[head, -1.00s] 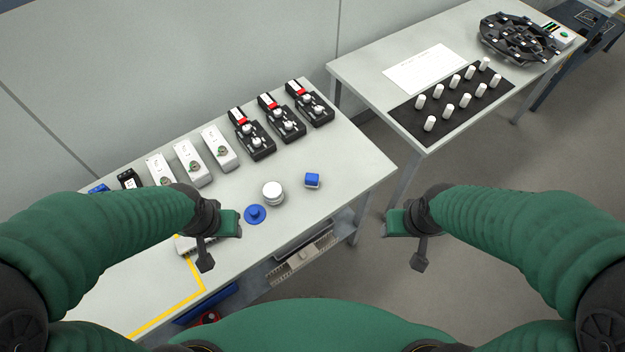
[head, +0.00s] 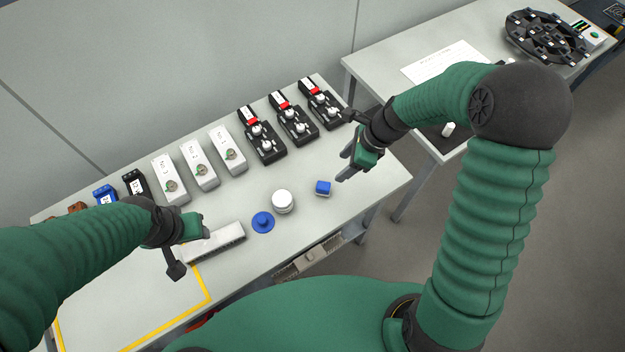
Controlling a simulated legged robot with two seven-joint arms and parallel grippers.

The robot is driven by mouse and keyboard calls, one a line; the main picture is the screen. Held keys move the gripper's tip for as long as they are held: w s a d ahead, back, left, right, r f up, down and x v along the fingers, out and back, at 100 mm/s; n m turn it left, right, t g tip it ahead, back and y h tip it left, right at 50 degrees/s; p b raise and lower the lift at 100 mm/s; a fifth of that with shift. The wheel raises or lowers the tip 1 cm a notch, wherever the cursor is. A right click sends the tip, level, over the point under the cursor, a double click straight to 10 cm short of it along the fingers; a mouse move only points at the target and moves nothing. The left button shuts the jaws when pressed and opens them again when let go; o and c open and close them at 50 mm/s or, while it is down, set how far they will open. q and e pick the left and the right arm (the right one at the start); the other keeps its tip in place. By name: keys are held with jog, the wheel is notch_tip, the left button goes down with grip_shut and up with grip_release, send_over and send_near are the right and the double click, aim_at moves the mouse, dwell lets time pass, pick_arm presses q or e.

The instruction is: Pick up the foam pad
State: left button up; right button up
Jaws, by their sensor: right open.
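A small blue block with a white lower layer, which looks like the foam pad (head: 323,187), lies on the near table's right part. My right gripper (head: 344,167) is open and empty, just above and right of the pad in the head view, with its fingers pointing toward it. They appear apart from the pad.
A white round jar (head: 282,201) and a blue knobbed disc (head: 263,222) stand left of the pad. Black devices with red parts (head: 294,125) and white modules (head: 200,165) line the back. A second table (head: 375,68) stands at right. The table right of the pad is clear.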

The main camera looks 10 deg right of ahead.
aim_at(325, 185)
jog(key=x, duration=1)
jog(key=shift+a+f, duration=0.15)
jog(key=shift+f, duration=0.15)
jog(key=f, duration=0.1)
jog(key=a+f, duration=0.1)
jog(key=f, duration=0.1)
jog(key=shift+s+f, duration=0.15)
jog(key=shift+f, duration=0.3)
jog(key=shift+w+a+f, duration=0.1)
jog(key=shift+w, duration=0.15)
jog(key=shift+s, duration=0.1)
jog(key=c, duration=0.7)
pick_arm(q)
jog(key=shift+s+a+r, duration=0.15)
jog(key=shift+s+r, duration=0.1)
jog(key=shift+s, duration=0.15)
pick_arm(e)
grip_shut()
